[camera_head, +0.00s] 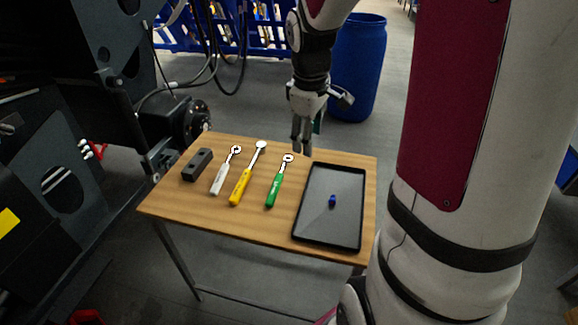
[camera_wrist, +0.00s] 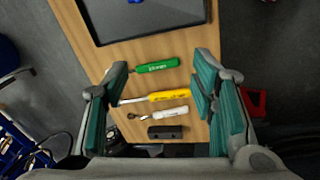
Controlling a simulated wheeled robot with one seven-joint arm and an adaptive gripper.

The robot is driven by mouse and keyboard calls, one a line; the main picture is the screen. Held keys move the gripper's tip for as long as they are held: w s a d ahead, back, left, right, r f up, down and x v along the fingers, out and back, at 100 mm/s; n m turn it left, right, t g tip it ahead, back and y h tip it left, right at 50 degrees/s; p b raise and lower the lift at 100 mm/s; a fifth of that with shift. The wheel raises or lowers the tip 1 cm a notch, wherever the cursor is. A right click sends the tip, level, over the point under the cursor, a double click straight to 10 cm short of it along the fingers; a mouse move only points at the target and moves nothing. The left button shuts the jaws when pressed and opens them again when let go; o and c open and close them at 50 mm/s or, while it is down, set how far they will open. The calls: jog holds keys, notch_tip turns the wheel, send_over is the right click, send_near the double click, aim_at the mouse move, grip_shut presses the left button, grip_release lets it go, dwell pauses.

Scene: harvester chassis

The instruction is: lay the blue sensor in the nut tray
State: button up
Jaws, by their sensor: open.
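The small blue sensor (camera_head: 332,201) lies inside the black nut tray (camera_head: 299,233), a little right of the tray's middle. In the wrist view the sensor (camera_wrist: 135,1) is cut by the top edge, and part of the tray (camera_wrist: 92,26) shows there. My gripper (camera_head: 301,150) hangs over the far edge of the table, above and to the left of the tray, apart from the sensor. In the wrist view its teal-padded fingers (camera_wrist: 160,92) are spread wide with nothing held between them.
On the wooden table (camera_head: 185,215) lie a green-handled wrench (camera_head: 275,190), a yellow-handled tool (camera_head: 241,186), a white-handled wrench (camera_head: 220,180) and a black block (camera_head: 197,165). Dark machinery (camera_head: 60,190) stands at left. A blue barrel (camera_head: 357,70) stands behind the table.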

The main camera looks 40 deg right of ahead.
jog(key=s+a+r+m+t, duration=0.2)
jog(key=s+a+r, duration=0.3)
jog(key=s+a, duration=0.3)
jog(key=s+a+r+m+t+y, duration=0.1)
jog(key=s+a+r+m, duration=0.2)
jog(key=s+a+r, duration=0.2)
jog(key=shift+s+a+r+t+y, duration=0.35)
jog(key=shift+s+a, duration=1.4)
jog(key=shift+a, duration=0.6)
